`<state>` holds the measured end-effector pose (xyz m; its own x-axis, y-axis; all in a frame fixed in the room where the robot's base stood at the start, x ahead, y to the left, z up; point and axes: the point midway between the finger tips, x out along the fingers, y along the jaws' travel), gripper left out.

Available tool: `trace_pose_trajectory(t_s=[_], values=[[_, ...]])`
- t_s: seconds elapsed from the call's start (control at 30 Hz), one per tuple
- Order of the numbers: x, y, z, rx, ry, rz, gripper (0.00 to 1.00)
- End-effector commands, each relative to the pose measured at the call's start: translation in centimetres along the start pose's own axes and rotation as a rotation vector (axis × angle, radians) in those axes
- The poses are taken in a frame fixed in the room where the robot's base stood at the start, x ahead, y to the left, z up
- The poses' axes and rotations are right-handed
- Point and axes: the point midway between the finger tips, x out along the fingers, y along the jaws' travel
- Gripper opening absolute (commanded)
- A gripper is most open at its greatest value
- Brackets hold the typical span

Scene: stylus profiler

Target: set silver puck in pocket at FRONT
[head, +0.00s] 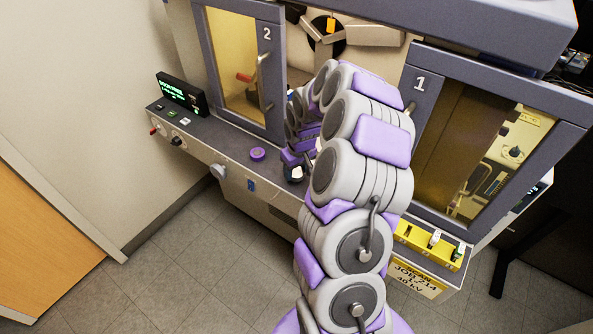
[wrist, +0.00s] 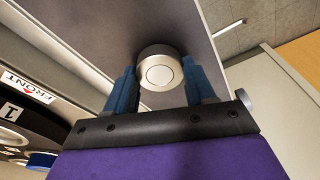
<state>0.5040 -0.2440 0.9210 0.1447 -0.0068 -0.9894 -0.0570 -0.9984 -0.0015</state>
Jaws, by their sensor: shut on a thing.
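My gripper (wrist: 160,70) has two blue fingers, which sit on either side of the silver puck (wrist: 158,74) and are shut on it. The puck is a short round metal piece with its flat face toward the wrist camera, over the dark grey ledge. A FRONT label (wrist: 28,86) is at the left edge of the wrist view, above a plate marked 1 (wrist: 12,112). Part of a dark round recess shows below that plate, cut off by the frame. In the head view my arm hides much of the machine's middle, and the FRONT label cannot be made out.
The grey ledge (head: 225,150) carries a purple round piece (head: 258,154) and a small control display (head: 180,92). Doors marked 2 (head: 240,70) and 1 (head: 460,140) flank the machine opening.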

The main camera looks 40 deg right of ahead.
Motion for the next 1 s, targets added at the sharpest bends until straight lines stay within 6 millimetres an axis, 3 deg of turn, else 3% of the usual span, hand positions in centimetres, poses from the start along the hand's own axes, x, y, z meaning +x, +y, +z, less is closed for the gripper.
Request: trace_pose_trajectory(t_s=[0.23,0.37,0.57,0.8,1.0], values=[[-3.2,0.1,-0.6,0.000,0.007,0.002,0.22],[-3.1,-1.6,0.4,-0.002,0.000,0.000,0.22],[-3.9,-4.9,2.1,-0.003,0.000,0.003,0.22],[-4.7,-10.2,4.6,-0.004,0.001,0.002,0.22],[-5.1,-13.0,6.0,-0.004,0.001,0.001,0.22]])
